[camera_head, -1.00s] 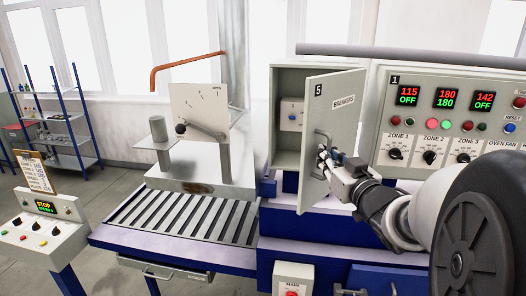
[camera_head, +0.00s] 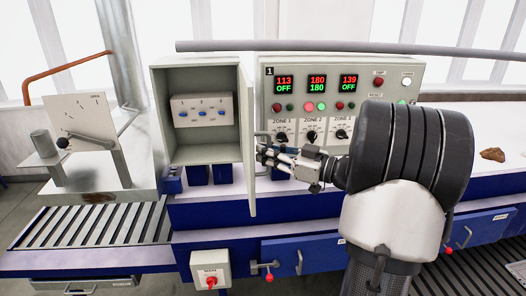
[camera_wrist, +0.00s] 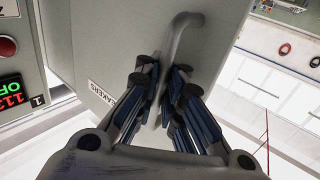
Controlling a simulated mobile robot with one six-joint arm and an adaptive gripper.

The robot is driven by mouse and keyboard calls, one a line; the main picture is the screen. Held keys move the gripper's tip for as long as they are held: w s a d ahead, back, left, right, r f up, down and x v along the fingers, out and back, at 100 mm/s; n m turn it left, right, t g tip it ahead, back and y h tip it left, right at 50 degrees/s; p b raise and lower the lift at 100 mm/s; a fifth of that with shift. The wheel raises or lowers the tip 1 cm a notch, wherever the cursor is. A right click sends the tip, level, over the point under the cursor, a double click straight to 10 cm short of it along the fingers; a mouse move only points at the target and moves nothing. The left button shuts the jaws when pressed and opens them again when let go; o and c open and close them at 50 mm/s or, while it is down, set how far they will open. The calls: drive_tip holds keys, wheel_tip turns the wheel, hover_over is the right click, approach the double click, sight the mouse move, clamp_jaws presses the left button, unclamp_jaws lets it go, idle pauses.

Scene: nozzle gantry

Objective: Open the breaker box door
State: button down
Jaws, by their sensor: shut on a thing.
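The breaker box (camera_head: 160,110) stands on the bench with its door (camera_head: 247,140) swung wide, seen almost edge-on in the head view. Inside, a pale panel with several blue switches (camera_head: 212,113) is exposed. My gripper (camera_head: 264,155) is at the door's outer face on the right. In the wrist view my gripper (camera_wrist: 165,95) is shut around the grey bar handle (camera_wrist: 181,38), with fingers on both sides of it. The door (camera_wrist: 105,45) also shows there, with its label partly covered by a finger.
An oven control panel (camera_head: 395,85) with lit displays stands right of the door, close behind my gripper. A grey pipe (camera_head: 340,47) runs above. A lever plate (camera_head: 85,125) and roller conveyor (camera_head: 85,225) are at left. A red main switch (camera_head: 210,270) is below.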

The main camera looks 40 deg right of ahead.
drive_tip(key=shift+f, duration=0.15)
drive_tip(key=c, duration=1.8)
unclamp_jaws()
drive_tip(key=shift+s+a, duration=0.15)
drive_tip(key=shift+s, duration=0.15)
drive_tip(key=shift+o, duration=0.5)
drive_tip(key=shift+w, duration=0.15)
drive_tip(key=v, duration=1.2)
